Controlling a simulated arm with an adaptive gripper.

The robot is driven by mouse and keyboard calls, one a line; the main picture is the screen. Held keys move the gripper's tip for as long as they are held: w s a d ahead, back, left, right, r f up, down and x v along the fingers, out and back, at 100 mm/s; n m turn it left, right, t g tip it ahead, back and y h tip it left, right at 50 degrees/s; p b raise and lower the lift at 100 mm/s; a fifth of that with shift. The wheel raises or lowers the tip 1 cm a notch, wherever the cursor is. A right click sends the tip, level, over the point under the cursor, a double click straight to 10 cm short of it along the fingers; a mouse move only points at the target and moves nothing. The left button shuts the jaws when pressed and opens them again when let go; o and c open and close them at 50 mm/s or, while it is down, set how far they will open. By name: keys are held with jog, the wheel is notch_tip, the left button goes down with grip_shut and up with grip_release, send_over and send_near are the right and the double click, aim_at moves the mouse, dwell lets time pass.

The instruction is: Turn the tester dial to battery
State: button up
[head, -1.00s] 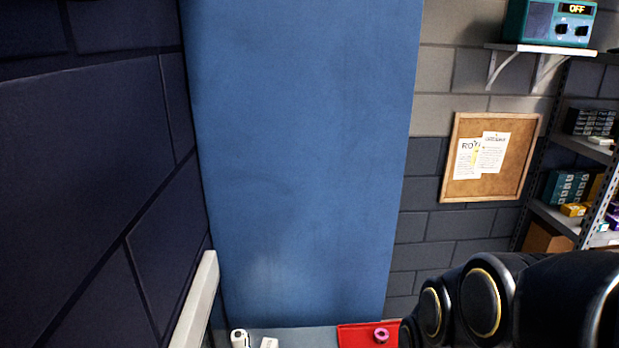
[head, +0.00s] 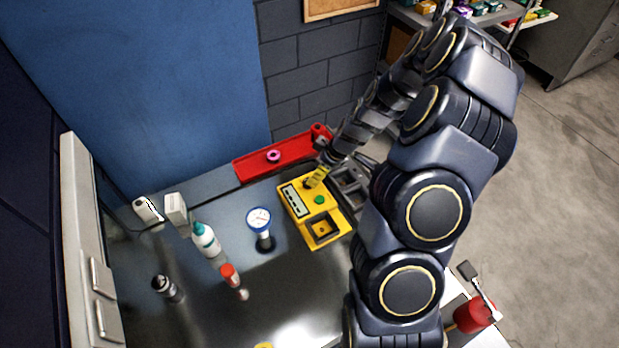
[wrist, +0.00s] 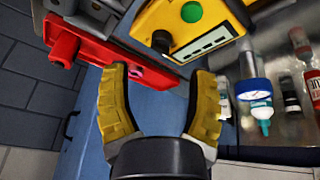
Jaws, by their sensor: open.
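The yellow tester (head: 327,228) lies on the bench, with a pale display strip (head: 296,199), a green button (head: 319,200) and a dark square recess. In the wrist view its yellow housing (wrist: 220,15) is at the top, and a black dial (wrist: 161,41) sits beside the display. The dial's pointer and labels are too small to read. My gripper (wrist: 158,74) is open and empty, its yellow-padded fingers apart below the dial in that view, not visibly touching it. In the head view my gripper (head: 317,178) is over the tester's far end and hides the dial.
A red tray (head: 250,168) with a pink ring (head: 273,156) lies behind the tester. A round gauge (head: 259,219) stands left of it. A teal-white bottle (head: 205,240) and a red-capped bottle (head: 229,275) are farther left. A grey tray (head: 350,183) is close on the right.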

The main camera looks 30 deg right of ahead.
jog(key=x, duration=0.7)
jog(key=shift+s, duration=0.1)
grip_shut()
